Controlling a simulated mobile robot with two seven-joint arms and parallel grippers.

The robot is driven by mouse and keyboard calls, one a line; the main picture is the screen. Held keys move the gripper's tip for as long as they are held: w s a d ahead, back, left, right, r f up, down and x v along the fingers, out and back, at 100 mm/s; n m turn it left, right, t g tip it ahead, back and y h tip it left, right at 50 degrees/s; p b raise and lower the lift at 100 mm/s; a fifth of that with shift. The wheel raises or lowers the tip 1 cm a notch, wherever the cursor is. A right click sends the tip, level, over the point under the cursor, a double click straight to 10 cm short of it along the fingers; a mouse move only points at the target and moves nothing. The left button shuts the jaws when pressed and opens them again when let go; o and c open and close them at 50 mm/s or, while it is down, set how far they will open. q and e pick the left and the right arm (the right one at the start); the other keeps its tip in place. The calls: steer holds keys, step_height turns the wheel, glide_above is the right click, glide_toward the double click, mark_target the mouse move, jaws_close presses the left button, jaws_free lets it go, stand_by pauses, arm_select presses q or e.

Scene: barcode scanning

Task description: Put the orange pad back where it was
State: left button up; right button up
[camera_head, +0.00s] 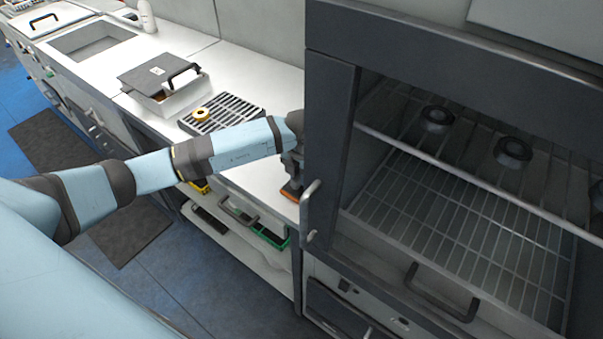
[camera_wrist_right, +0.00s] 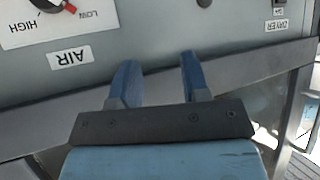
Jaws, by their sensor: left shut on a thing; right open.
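The orange pad (camera_head: 290,194) is at the white counter (camera_head: 262,183), just left of the dark oven-like cabinet. My left gripper (camera_head: 291,182) reaches down over it from above and is shut on it. The gripper hides most of the pad, and I cannot tell whether the pad touches the counter. My right gripper (camera_wrist_right: 158,72) shows in the right wrist view, open with nothing between its blue fingers, in front of a panel with an AIR label (camera_wrist_right: 70,57).
The dark cabinet (camera_head: 331,140) with wire shelves (camera_head: 460,225) and round black things (camera_head: 437,118) stands right of the left gripper. A black grate (camera_head: 240,107) with a yellow ring (camera_head: 201,115) and a lidded container (camera_head: 172,101) lie farther left on the counter.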

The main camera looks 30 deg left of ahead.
arm_select(q)
steer(key=o, duration=0.5)
steer(key=shift+f, duration=0.15)
steer(key=shift+c, duration=0.2)
steer(key=o, duration=0.4)
steer(key=shift+o, duration=0.2)
steer(key=shift+r, duration=0.45)
step_height(320, 180, up, 12)
steer(key=b, duration=0.1)
steer(key=shift+f+b, duration=0.25)
steer(key=shift+b, duration=0.05)
